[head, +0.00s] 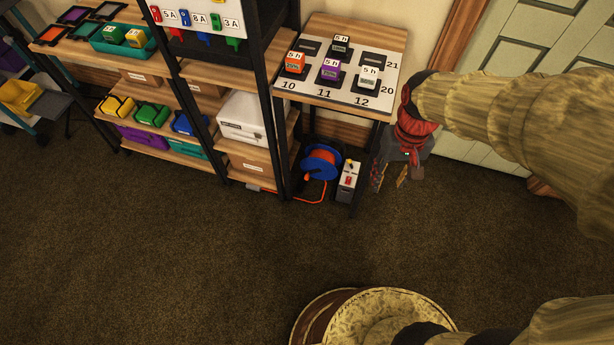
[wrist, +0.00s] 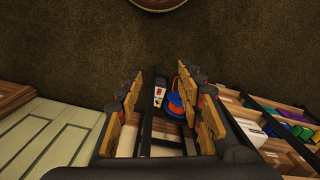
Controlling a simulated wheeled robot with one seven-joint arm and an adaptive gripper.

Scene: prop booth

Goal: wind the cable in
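A cable reel (head: 321,161) with blue flanges and orange-red cable stands on the floor under the small table. A length of orange cable (head: 312,201) lies on the carpet in front of it and runs left toward the shelf foot. My gripper (head: 390,182) hangs to the right of the table, apart from the reel, with its fingers pointing down. In the wrist view my gripper (wrist: 160,72) is open and empty. The reel (wrist: 175,104) shows there beyond and between the fingers, closer to the right one. The reel's crank cannot be made out.
A grey-white box (head: 347,181) with a red mark stands right of the reel, beside a table leg. The small table (head: 388,38) above carries several labelled blocks. A shelf rack (head: 266,75) stands left, a green door (head: 500,85) right.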

